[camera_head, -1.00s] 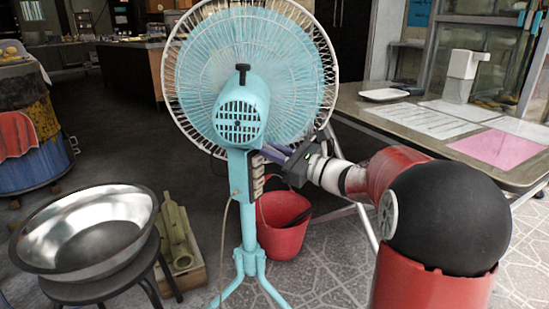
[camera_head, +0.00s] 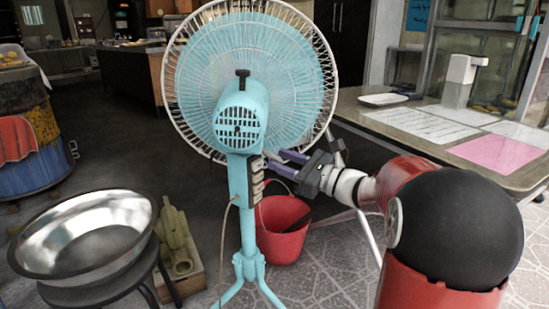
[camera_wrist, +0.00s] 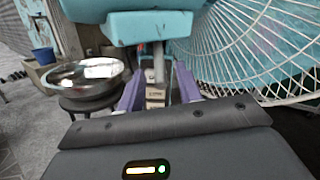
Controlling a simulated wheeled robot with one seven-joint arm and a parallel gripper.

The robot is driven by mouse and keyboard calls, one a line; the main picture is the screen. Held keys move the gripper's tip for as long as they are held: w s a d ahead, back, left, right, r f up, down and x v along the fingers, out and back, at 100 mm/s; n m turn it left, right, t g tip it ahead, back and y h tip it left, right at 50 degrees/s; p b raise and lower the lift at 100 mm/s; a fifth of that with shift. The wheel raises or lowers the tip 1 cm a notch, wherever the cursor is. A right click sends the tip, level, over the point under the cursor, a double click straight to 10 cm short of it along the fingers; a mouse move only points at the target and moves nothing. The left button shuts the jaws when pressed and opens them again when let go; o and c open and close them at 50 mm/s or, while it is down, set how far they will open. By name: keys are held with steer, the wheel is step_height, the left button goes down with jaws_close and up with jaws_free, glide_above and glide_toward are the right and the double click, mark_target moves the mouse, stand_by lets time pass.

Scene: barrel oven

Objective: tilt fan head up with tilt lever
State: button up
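A light-blue pedestal fan stands in the middle of the head view, its motor head (camera_head: 240,118) toward me and its round wire cage (camera_head: 185,105) beyond. A black knob (camera_head: 243,73) stands on top of the head. My gripper (camera_head: 275,160) is just right of the fan neck, below the head, with its purple fingers apart. In the wrist view, the fingers (camera_wrist: 160,76) flank a narrow grey upright piece (camera_wrist: 158,62) below the blue head (camera_wrist: 150,28). I cannot tell if this piece is the tilt lever, or whether the fingers touch it.
A control box (camera_head: 257,180) is on the fan post, close below my fingers. A red bucket (camera_head: 284,235) stands behind the post. A metal bowl (camera_head: 85,235) rests on a stool at left. A table (camera_head: 425,145) with papers stands at right.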

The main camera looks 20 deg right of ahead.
steer(key=shift+v, duration=2.3)
steer(key=shift+c, duration=0.7)
steer(key=r+n+g+p, duration=0.1)
steer(key=n, duration=0.1)
steer(key=a+r+n+g+y+p, duration=0.1)
steer(key=n, duration=0.2)
steer(key=a+r+n+g+p, duration=0.1)
steer(key=r+n, duration=0.1)
steer(key=shift+w+a+r+n+g, duration=0.1)
steer(key=shift+w+a+n+g, duration=0.1)
steer(key=shift+w+n+g, duration=0.15)
jaws_close()
steer(key=w+d+r+n+g+h+p, duration=0.1)
steer(key=d+r+n+g+h+p, duration=0.35)
steer(key=n, duration=0.85)
steer(key=d+r+n+g+h+p, duration=0.1)
steer(key=r+n+g+h+p, duration=0.2)
steer(key=r+n+h+p, duration=0.75)
steer(key=w+a+f+n+y+b, duration=0.1)
steer(key=a+f+y+b, duration=0.1)
steer(key=f, duration=0.5)
steer(key=w+a+f+n+y+b, duration=0.1)
steer(key=a+f+n+y+b, duration=0.1)
steer(key=f+b, duration=0.3)
step_height(320, 180, down, 3)
steer(key=shift+w+a+f+y, duration=0.1)
steer(key=shift+w+a+y, duration=0.15)
steer(key=shift+a+y, duration=0.6)
